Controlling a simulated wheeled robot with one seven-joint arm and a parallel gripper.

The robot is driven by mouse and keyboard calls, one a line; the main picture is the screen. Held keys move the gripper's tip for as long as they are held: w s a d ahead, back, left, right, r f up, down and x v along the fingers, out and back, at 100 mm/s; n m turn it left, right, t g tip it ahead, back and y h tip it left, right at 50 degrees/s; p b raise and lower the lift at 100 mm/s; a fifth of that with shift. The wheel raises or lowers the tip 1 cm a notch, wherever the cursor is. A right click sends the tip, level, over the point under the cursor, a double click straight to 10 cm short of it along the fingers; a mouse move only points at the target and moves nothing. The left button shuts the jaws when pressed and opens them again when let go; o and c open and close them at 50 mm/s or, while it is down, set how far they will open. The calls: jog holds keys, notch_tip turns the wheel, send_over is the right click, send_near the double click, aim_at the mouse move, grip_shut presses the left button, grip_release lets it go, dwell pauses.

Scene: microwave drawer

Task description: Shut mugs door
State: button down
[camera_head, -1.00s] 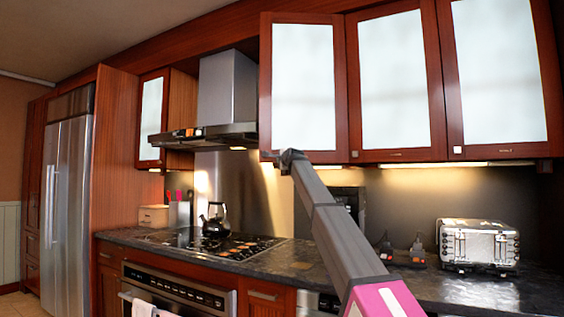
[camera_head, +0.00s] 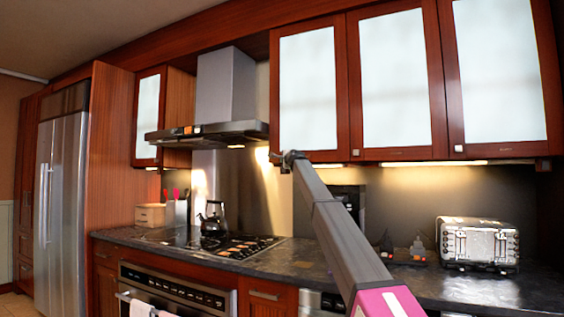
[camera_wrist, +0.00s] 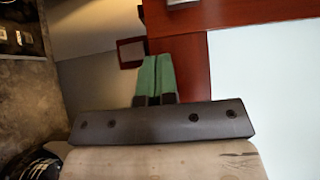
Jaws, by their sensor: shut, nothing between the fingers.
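No mugs are visible.
The range hood (camera_head: 215,130) is just left of the door. Two more frosted doors (camera_head: 398,80) are to its right. The air in front of the doors is clear apart from my arm.

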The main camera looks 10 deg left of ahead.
jog(key=shift+w+d+r, duration=0.15)
jog(key=shift+w+d, duration=0.05)
jog(key=shift+w, duration=0.75)
jog(key=shift+w+d+r, duration=0.1)
jog(key=shift+w+d, duration=0.05)
jog(key=shift+w, duration=0.8)
jog(key=shift+w+d+r, duration=0.1)
jog(key=shift+w, duration=0.1)
jog(key=s+a, duration=0.4)
jog(key=s, duration=1.1)
jog(key=shift+s+a+f, duration=0.2)
jog(key=shift+s+f, duration=0.05)
jog(key=shift+f, duration=0.15)
